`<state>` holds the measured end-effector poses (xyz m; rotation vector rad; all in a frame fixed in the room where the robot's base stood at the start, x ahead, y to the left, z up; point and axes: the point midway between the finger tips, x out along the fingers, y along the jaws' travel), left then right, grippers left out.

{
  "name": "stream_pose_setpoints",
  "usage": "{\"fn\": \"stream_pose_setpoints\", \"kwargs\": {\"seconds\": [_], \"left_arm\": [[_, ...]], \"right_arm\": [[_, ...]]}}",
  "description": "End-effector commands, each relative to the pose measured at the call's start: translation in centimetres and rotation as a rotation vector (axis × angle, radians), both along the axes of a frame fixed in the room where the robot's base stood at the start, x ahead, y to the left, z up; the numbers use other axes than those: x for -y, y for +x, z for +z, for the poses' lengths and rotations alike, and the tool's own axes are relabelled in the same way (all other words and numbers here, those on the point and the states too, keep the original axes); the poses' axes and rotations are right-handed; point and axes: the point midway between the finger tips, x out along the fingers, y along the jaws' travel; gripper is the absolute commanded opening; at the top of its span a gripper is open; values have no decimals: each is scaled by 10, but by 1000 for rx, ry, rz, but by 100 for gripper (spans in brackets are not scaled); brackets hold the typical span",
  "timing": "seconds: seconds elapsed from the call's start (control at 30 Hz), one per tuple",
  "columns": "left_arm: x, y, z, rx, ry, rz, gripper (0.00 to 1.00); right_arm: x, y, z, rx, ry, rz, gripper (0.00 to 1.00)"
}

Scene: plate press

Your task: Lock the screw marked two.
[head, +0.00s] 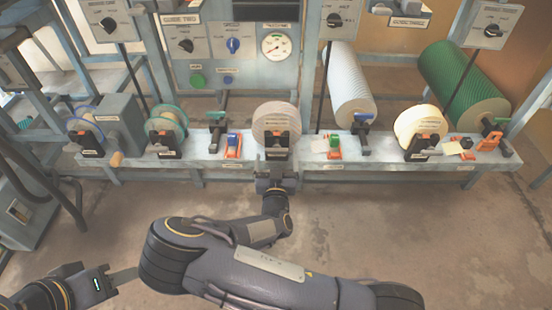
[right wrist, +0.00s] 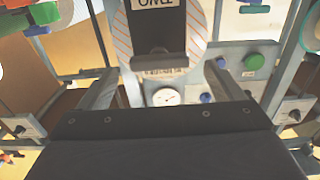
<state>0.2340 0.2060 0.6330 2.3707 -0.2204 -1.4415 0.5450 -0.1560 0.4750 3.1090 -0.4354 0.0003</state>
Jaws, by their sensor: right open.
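I cannot make out which screw is marked two; small labels along the bench are unreadable. Small orange fixtures sit on the bench: one with a blue block (head: 233,146), one with a green block (head: 334,146), and one at the right (head: 488,140). My right gripper (head: 275,182) is open and empty, just in front of the bench edge, below the middle striped roll (head: 276,120). That roll, with a dark label holder, shows beyond my open fingers in the right wrist view (right wrist: 198,28). My left gripper (head: 124,275) is low at the left, away from the bench; its jaw opening is unclear.
The bench (head: 385,160) carries several spools and a cream roll (head: 422,122). A white roll (head: 350,82) and green roll (head: 462,82) lie behind. The panel has a gauge (head: 276,46), a green button (head: 197,79) and dials. The floor (head: 400,220) in front is clear.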

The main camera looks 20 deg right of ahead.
Motion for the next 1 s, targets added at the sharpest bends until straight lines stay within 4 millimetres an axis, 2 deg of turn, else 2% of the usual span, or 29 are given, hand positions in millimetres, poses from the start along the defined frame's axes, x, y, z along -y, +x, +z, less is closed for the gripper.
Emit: {"fn": "stream_pose_setpoints", "kwargs": {"seconds": [0.03,0.2,0.53,0.87,1.0], "left_arm": [[0,0,-6,0,0,0,36],[0,0,-11,0,0,0,36],[0,0,-11,0,0,0,36],[0,0,-11,0,0,0,36],[0,0,-10,0,0,0,36]], "right_arm": [[3,8,-2,2,1,-2,87],[8,24,-1,2,3,-2,87],[8,28,0,1,2,-1,87],[8,27,0,1,2,-2,44],[8,27,1,1,6,-2,43]]}}
